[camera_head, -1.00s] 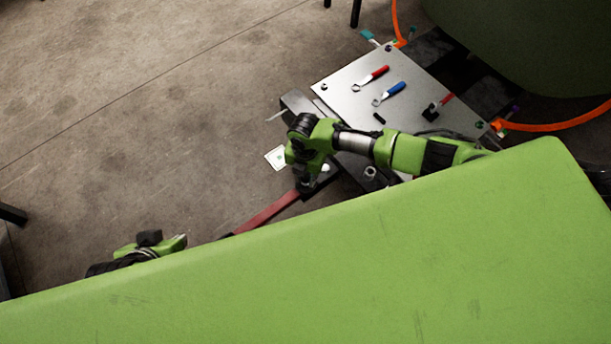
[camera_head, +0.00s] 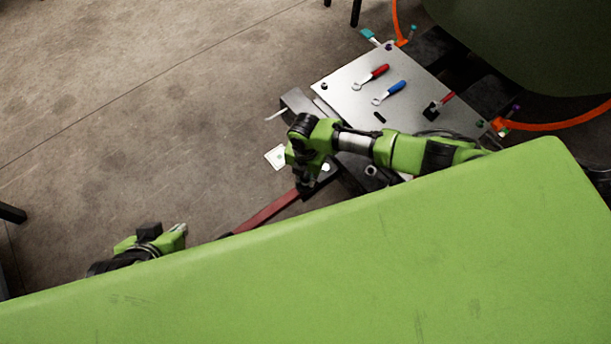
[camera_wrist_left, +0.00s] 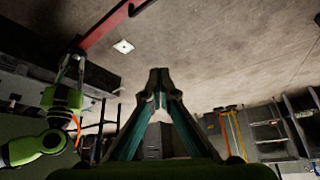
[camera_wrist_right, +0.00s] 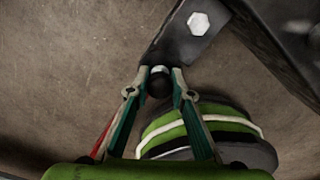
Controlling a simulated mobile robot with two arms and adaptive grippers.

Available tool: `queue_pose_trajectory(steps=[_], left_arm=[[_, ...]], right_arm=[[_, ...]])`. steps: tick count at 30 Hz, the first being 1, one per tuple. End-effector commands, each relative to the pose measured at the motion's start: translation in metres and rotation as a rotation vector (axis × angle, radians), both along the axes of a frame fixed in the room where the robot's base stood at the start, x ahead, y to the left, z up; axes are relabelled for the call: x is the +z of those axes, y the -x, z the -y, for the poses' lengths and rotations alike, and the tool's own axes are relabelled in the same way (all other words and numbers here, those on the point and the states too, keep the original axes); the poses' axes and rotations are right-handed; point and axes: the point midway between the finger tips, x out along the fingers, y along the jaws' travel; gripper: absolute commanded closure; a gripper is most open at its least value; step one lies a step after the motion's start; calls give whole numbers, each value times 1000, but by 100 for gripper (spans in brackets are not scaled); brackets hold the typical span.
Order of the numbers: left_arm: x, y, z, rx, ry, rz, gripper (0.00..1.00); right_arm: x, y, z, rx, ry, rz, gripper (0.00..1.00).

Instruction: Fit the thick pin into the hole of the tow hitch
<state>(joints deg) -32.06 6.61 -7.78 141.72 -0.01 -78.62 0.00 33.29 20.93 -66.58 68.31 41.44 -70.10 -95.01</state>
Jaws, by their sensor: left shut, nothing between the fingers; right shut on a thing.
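My right gripper (camera_wrist_right: 160,74) is shut on a dark, round-ended piece (camera_wrist_right: 159,84), seemingly the thick pin. Its fingertips are at the end of the dark hitch plate (camera_wrist_right: 178,44), which carries a bright hex bolt (camera_wrist_right: 198,23). The hole is not clearly visible, and I cannot tell whether the pin is in it. In the head view the right gripper (camera_head: 304,187) points down beside the dark hitch (camera_head: 328,176) and the end of the red bar (camera_head: 268,212). My left gripper (camera_wrist_left: 160,78) is shut and empty, away to the left; in the head view its arm is partly hidden.
A white card (camera_head: 276,157) lies on the floor. Orange hoses (camera_head: 555,127) run at the right. The floor at left is open.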

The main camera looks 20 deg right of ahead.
Motion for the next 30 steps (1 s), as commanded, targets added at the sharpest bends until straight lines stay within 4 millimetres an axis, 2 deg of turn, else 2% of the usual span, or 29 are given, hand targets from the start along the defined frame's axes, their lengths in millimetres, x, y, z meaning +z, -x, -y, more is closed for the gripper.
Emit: queue_pose_trajectory(steps=[6,7,9,20,30], left_arm=[[1,-4,0,-3,0,17,100],[1,-5,1,-4,0,19,100],[1,-5,0,-5,-1,19,100],[-1,-2,0,-3,-1,9,100],[0,21,-7,6,-20,-87,100]], right_arm=[[-1,0,0,0,0,0,100],[-1,0,0,0,0,0,77],[-1,0,0,0,0,0,60],[-2,0,0,0,0,0,60],[11,0,0,0,0,0,60]])
